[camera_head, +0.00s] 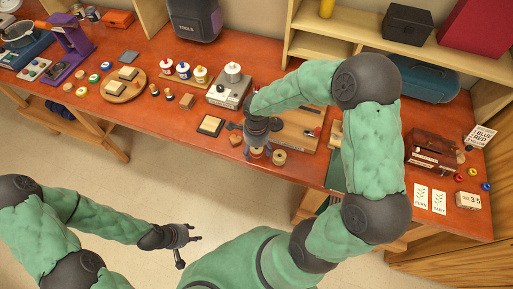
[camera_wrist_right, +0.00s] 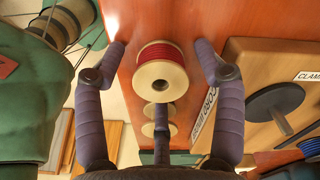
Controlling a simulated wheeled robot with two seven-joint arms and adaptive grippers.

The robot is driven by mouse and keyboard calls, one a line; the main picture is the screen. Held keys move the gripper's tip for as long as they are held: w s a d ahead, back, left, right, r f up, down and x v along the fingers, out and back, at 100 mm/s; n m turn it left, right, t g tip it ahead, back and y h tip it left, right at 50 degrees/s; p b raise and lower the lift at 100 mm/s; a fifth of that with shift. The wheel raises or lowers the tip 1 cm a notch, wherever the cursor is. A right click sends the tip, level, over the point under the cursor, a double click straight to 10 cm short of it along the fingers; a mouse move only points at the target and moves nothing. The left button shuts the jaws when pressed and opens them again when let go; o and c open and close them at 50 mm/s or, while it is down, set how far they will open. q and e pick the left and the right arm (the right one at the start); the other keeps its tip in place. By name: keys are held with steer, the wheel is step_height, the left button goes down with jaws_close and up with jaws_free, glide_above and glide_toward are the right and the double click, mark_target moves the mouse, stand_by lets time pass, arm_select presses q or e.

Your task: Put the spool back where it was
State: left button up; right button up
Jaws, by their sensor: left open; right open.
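In the right wrist view a spool of red thread with pale wooden ends (camera_wrist_right: 160,76) sits between the two fingers of my right gripper (camera_wrist_right: 161,50). The fingers are apart, with a visible gap on each side of the spool. In the head view my right gripper (camera_head: 257,143) is low at the table's front edge and partly hides a pale round spool end (camera_head: 257,153). My left gripper (camera_head: 185,236) is open and empty, away from the table over the floor.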

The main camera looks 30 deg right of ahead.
steer(key=shift+r, duration=0.1)
steer(key=shift+r+p, duration=0.25)
steer(key=shift+p, duration=0.05)
step_height(320, 180, up, 12)
steer(key=p, duration=0.1)
steer(key=shift+f+p, duration=0.15)
steer(key=shift+p, duration=0.2)
